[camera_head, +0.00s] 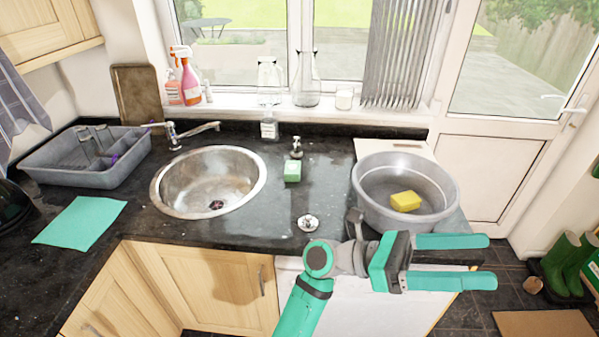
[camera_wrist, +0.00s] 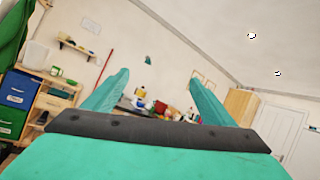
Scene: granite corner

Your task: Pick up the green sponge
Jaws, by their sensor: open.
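The green sponge (camera_head: 292,171) is a small block with a pale top. It lies on the dark granite counter between the sink and the grey basin, in front of a small pump bottle (camera_head: 296,148). My gripper (camera_head: 493,261) is open and empty, in front of the counter and below the basin in the picture, pointing right and away from the sponge. In the wrist view its two green fingers (camera_wrist: 158,82) stand apart with nothing between them. The sponge is not seen in the wrist view.
A round metal sink (camera_head: 160,190) is left of the sponge. A grey basin (camera_head: 365,205) holding a yellow sponge (camera_head: 405,201) stands to the right. A green cloth (camera_head: 80,222) and grey dish rack (camera_head: 50,178) are at the left. A small metal drain fitting (camera_head: 308,222) lies in front.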

